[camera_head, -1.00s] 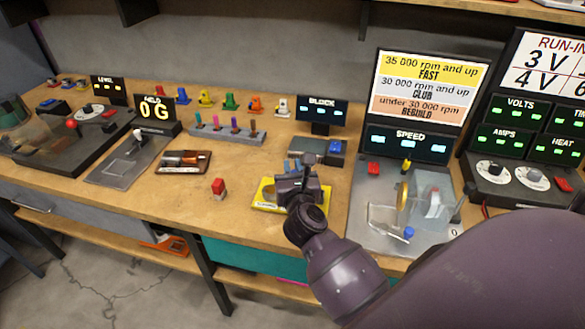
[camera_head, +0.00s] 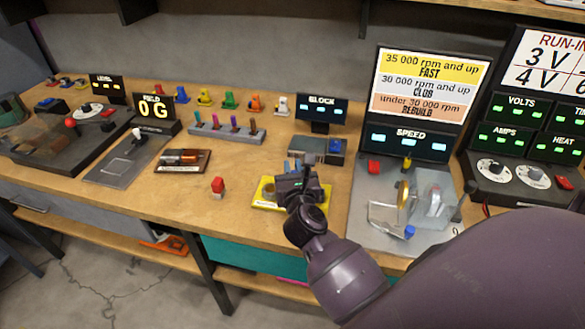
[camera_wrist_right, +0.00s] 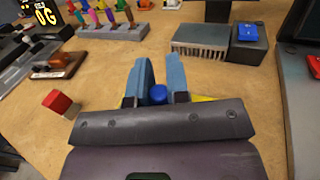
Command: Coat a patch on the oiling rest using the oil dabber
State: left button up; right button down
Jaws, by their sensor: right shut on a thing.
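My right gripper (camera_head: 302,170) is over the yellow-edged stand (camera_head: 262,197), near the bench's front edge. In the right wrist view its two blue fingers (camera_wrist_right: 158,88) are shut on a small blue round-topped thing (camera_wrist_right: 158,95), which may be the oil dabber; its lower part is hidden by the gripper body. The yellow stand shows as thin strips beside the fingers in that view (camera_wrist_right: 205,98). Its label is too small to read, so I cannot tell whether it is the oiling rest. My left gripper is not in view.
A small red block (camera_head: 217,186) stands left of the yellow stand. A dark tray with a copper-coloured piece (camera_head: 182,160) lies farther left. Behind are a grey block with a blue button (camera_head: 335,146) and a rack of coloured pegs (camera_head: 227,134). The speed rig (camera_head: 380,215) is right.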

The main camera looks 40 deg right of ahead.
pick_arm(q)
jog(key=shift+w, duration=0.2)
pick_arm(e)
jog(key=shift+f, duration=0.1)
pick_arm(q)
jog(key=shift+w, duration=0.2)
pick_arm(e)
jog(key=shift+f, duration=0.1)
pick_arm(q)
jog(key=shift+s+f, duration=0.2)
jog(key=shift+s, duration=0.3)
pick_arm(e)
jog(key=shift+f, duration=0.1)
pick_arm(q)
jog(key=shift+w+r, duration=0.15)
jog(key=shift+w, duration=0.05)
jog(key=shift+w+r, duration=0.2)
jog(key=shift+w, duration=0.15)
pick_arm(e)
jog(key=shift+f, duration=0.1)
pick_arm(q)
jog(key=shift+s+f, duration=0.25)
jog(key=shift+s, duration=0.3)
pick_arm(e)
jog(key=shift+s+f, duration=0.1)
